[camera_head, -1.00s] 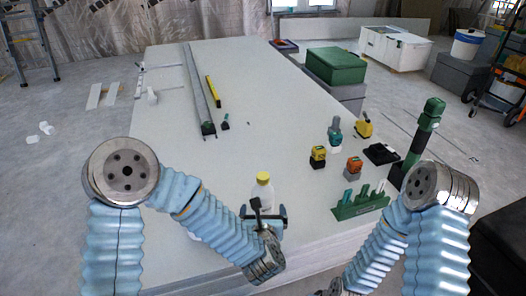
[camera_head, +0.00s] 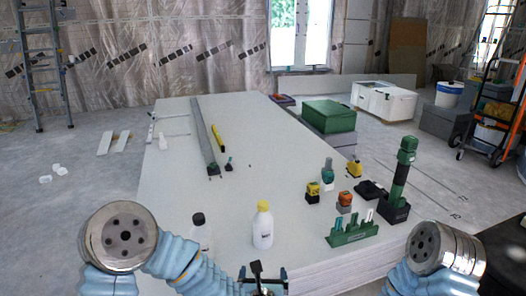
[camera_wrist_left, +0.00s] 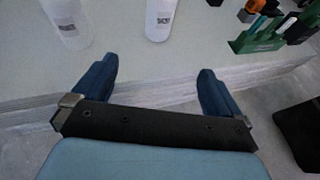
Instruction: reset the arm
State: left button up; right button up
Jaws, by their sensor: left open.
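My left gripper (camera_head: 262,272) is at the bottom of the head view, at the near edge of the white panel stack (camera_head: 200,130). In the left wrist view its two blue fingers (camera_wrist_left: 157,90) are wide apart with nothing between them. A white bottle with a yellow cap (camera_head: 263,228) stands upright on the stack beyond the gripper; its lower part also shows in the left wrist view (camera_wrist_left: 159,18). A second bottle with a black cap (camera_head: 200,232) stands to its left. My right arm shows at the lower right of the head view, but its gripper is out of frame.
A green holder (camera_head: 351,232), small yellow and orange tools (camera_head: 344,202) and a tall green tool (camera_head: 402,175) stand at the stack's right. The stack's middle is clear.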

pick_arm(q)
jog(key=s+a+f+m+g+h+p, duration=0.1)
jog(key=s+a+f+m+g+h, duration=0.15)
jog(key=f+m, duration=0.55)
jog(key=s+a+f+m+g+h+p, duration=0.1)
jog(key=s+a+f+m+g, duration=0.4)
jog(key=m, duration=0.6)
jog(key=s+a+f+m+g, duration=0.2)
jog(key=s+f+m, duration=0.1)
jog(key=s+m, duration=0.3)
jog(key=s+a+f+m+g+p, duration=0.1)
jog(key=s+a+f+m+g, duration=0.1)
jog(key=s+m, duration=0.4)
notch_tip(320, 180, down, 2)
jog(key=m+g, duration=0.1)
jog(key=m, duration=0.1)
jog(key=shift+f+m, duration=0.2)
jog(key=shift+m, duration=0.2)
